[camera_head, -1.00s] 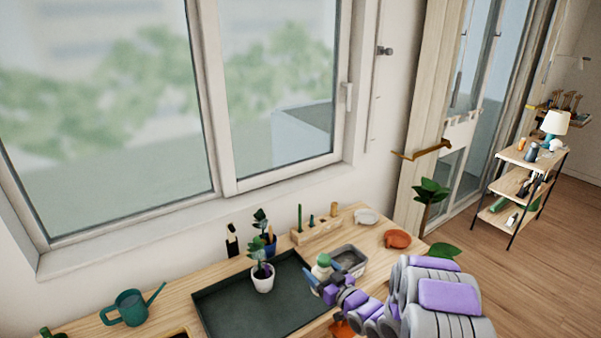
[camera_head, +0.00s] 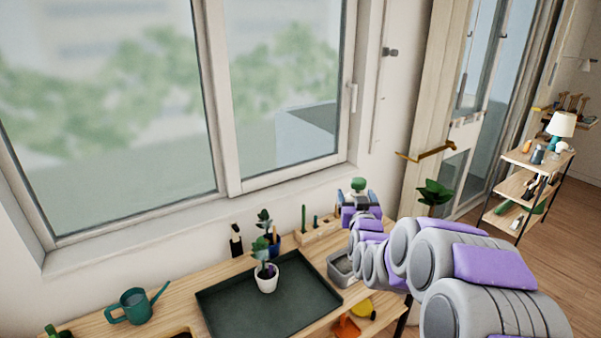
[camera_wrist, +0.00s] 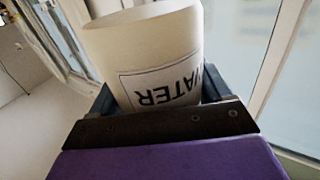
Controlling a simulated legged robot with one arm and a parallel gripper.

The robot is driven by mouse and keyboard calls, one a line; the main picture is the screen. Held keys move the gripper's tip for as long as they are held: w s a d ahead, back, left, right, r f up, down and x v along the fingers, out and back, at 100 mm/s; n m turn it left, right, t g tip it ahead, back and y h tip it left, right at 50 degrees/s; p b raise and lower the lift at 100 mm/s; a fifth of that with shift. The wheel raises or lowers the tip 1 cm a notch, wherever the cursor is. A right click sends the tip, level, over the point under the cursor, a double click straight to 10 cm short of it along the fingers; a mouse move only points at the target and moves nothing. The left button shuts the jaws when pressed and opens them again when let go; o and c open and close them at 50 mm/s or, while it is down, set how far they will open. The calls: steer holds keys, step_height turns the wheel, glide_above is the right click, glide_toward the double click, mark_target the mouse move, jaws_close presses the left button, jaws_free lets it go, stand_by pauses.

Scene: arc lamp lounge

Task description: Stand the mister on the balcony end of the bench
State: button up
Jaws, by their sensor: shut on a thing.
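My gripper (camera_head: 358,198) is shut on the mister, raised above the right part of the bench (camera_head: 182,300). The mister's green top (camera_head: 358,184) shows above the jaws in the head view. In the wrist view its pale cylindrical body (camera_wrist: 150,45) sits between the jaws (camera_wrist: 158,100), with a "WATER" label appearing upside down. The mister's lower part is hidden in the head view. The balcony end of the bench, toward the glass door (camera_head: 478,75), is largely covered by my arm.
A dark tray (camera_head: 225,315) holds a small white-potted plant (camera_head: 267,280). A grey bin (camera_head: 340,268) is beside the tray; a watering can (camera_head: 132,305) stands left.

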steer(key=shift+w+f, duration=0.1)
steer(key=shift+f, duration=0.25)
step_height(320, 180, down, 11)
steer(key=a+n+y, duration=0.2)
steer(key=y, duration=0.2)
steer(key=shift+w+a+n+g+y, duration=0.3)
steer(key=shift+w+a+n, duration=0.05)
steer(key=shift+a+n, duration=0.05)
steer(key=s+a+f+n+y, duration=0.1)
steer(key=f, duration=0.2)
steer(key=s+a+f+n+g+y, duration=0.1)
steer(key=f+y, duration=0.1)
steer(key=f, duration=0.2)
steer(key=s+a+f+n+g+y, duration=0.1)
steer(key=s+a+f+y, duration=0.1)
steer(key=f, duration=0.1)
steer(key=shift+a+f, duration=0.1)
steer(key=shift+f, duration=0.2)
steer(key=s+a+f+n+g+y, duration=0.2)
steer(key=s+a+f+n+y, duration=0.1)
steer(key=s+f, duration=0.3)
steer(key=shift+s+a+f+g, duration=0.4)
steer(key=shift+a+f, duration=0.1)
steer(key=shift+f, duration=0.15)
steer(key=s+a+f+n+g+y, duration=0.3)
steer(key=s+a+f, duration=0.1)
steer(key=s, duration=0.6)
steer(key=shift+f+g, duration=0.2)
steer(key=shift+g, duration=0.2)
